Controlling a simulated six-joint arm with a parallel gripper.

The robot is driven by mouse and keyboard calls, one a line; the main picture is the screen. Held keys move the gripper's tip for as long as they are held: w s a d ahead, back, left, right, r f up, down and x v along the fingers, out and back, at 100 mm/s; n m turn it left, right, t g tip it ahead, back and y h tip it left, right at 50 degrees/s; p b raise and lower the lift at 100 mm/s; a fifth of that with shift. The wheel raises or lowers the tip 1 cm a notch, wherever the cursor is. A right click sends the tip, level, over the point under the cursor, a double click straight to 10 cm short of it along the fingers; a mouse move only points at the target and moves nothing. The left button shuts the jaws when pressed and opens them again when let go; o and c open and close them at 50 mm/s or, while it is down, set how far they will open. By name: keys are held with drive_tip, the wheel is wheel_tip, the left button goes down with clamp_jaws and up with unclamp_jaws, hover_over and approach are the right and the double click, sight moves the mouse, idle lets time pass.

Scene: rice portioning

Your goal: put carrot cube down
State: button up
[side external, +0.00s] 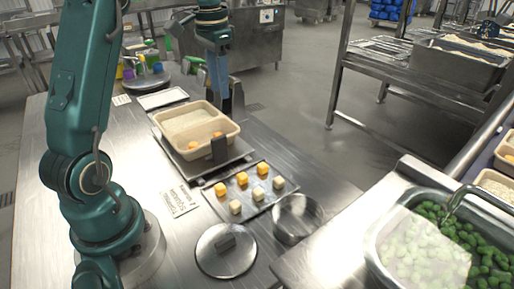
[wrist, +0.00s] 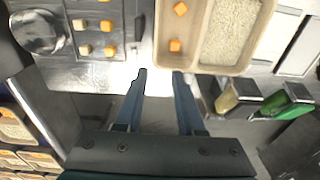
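My gripper (wrist: 160,74) is open, with nothing between its two blue fingers in the wrist view. In the side view my gripper (side external: 218,88) hangs beyond the beige two-compartment tray (side external: 236,136). The tray's edge also shows ahead of the fingertips in the wrist view (wrist: 203,71). One orange carrot cube (wrist: 175,45) lies in the tray's smaller compartment near the wall closest to my fingers. Another carrot cube (wrist: 180,8) lies farther in. The other compartment holds white rice (wrist: 229,32).
A metal pot (side external: 297,218) and a lid (side external: 226,251) stand nearer the camera. Green and yellowish items (wrist: 286,97) sit right of my fingers.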

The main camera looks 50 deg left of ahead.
drive_tip(key=s+d+r+t, duration=0.25)
drive_tip(key=s+d, duration=0.25)
drive_tip(key=d, duration=0.6)
drive_tip(key=s+d+f+t, duration=0.2)
drive_tip(key=s+d+f, duration=0.2)
drive_tip(key=s+d, duration=0.3)
drive_tip(key=shift+s, duration=1)
